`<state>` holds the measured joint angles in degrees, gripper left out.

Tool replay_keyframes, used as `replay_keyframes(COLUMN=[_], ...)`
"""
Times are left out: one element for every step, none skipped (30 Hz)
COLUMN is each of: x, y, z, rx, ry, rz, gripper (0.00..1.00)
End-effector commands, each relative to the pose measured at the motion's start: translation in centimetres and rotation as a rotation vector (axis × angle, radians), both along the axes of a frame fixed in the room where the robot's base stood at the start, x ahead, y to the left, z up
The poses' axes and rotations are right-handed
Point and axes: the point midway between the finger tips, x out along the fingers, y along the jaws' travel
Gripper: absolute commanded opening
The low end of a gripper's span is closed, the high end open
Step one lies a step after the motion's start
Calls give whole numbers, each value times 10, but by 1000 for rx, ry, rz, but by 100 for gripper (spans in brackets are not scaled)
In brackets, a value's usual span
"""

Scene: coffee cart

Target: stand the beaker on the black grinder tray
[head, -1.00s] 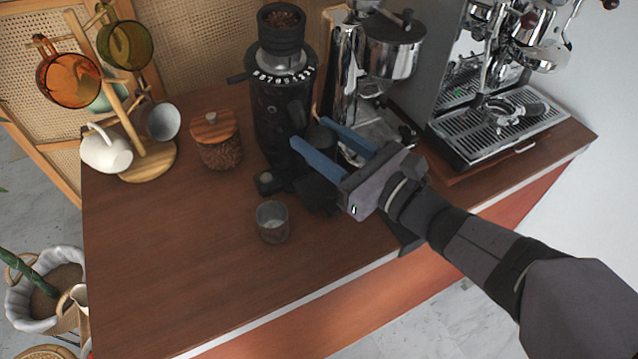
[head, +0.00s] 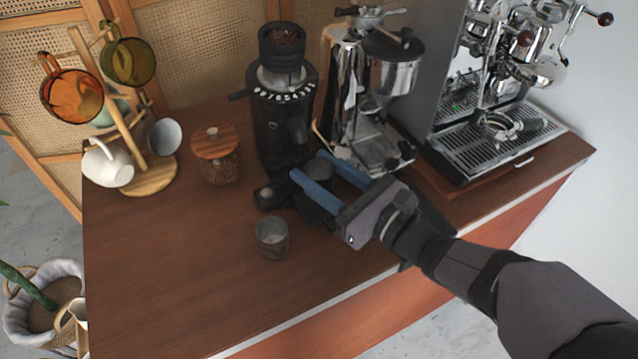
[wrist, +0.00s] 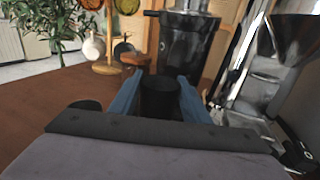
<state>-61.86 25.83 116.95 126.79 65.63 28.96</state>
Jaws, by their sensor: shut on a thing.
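My gripper (head: 310,172) has blue fingers and is shut on the beaker (head: 319,171), a dark grey cylinder. The beaker also shows between the fingers in the wrist view (wrist: 160,98), upright. Beyond it stands the black grinder (head: 280,125), seen in the wrist view too (wrist: 185,48). The beaker is close to the grinder's right front side in the head view. The grinder tray is mostly hidden by the fingers and dark shapes below them. Whether the beaker's bottom touches anything cannot be told.
A small grey cup (head: 272,238) stands left of my gripper. A wood-lidded jar (head: 215,155) and a mug stand (head: 150,178) are farther left. A chrome grinder (head: 375,100) and an espresso machine (head: 490,110) stand to the right. The counter's front left (head: 170,270) is clear.

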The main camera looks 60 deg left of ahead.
Motion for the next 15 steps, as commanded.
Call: replay_keyframes(x=[0, 0, 0, 0, 0, 0, 0, 0, 0, 0, 0, 0, 0, 0, 0], y=[0, 0, 0, 0, 0, 0, 0, 0, 0, 0, 0, 0, 0, 0, 0], z=[-2, -4, -8, -12, -15, -21, -24, -28, -31, -34, -35, -36, -37, -37, -37], rx=[0, -1, -3, -4, -4, -4, -5, -4, -4, -3, -2, 0, 0, 0, 0], ry=[1, 1, 1, 2, 3, 2, 3, 3, 2, 1, 2, 1, 1, 0, 0], rz=[0, 0, 0, 0, 0, 0, 0, 0, 0, 0, 0, -1, -1, -1, -1], gripper=[16, 16, 16, 16, 16, 16, 16, 16, 16, 16, 16, 16, 16, 16, 16])
